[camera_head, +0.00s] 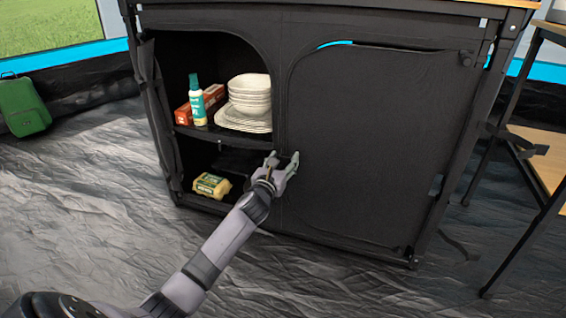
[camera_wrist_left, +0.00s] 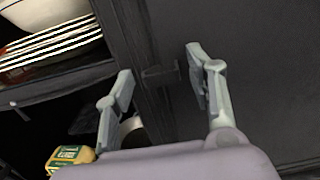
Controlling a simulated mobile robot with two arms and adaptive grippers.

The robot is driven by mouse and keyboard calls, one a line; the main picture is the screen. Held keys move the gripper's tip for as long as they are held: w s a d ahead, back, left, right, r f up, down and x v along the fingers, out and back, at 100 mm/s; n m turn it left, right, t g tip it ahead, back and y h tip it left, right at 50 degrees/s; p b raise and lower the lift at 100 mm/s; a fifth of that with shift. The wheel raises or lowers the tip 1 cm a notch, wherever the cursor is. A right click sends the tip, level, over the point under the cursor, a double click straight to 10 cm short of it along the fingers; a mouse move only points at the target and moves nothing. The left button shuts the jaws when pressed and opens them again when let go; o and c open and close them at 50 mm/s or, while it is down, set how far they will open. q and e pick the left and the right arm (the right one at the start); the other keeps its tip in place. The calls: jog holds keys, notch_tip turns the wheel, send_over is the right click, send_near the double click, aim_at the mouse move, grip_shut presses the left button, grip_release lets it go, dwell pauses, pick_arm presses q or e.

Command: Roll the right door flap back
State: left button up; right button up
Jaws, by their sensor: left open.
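The right door flap (camera_head: 375,150) is a dark fabric panel hanging over the right half of the black cabinet (camera_head: 279,60). It covers that opening, with a thin blue line showing at its top left. The flap also fills the right of the left wrist view (camera_wrist_left: 265,80). My left gripper (camera_head: 284,158) is open at the flap's left edge, near the cabinet's middle divider. In the left wrist view its two fingers (camera_wrist_left: 158,80) stand apart, with a small dark tab (camera_wrist_left: 160,73) between or behind them. I cannot tell if they touch the fabric. My right gripper is not in view.
The left compartment is open. Its shelf holds a green-white bottle (camera_head: 197,102), a red box (camera_head: 213,95), stacked bowls (camera_head: 250,92) and plates (camera_head: 243,120). A yellow package (camera_head: 212,185) lies below. A wooden-shelved stand (camera_head: 545,150) is at right, a green bag (camera_head: 23,106) at left. The floor in front is clear.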

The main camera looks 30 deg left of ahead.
pick_arm(q)
jog(key=shift+c, duration=0.4)
grip_shut()
dwell(0.4)
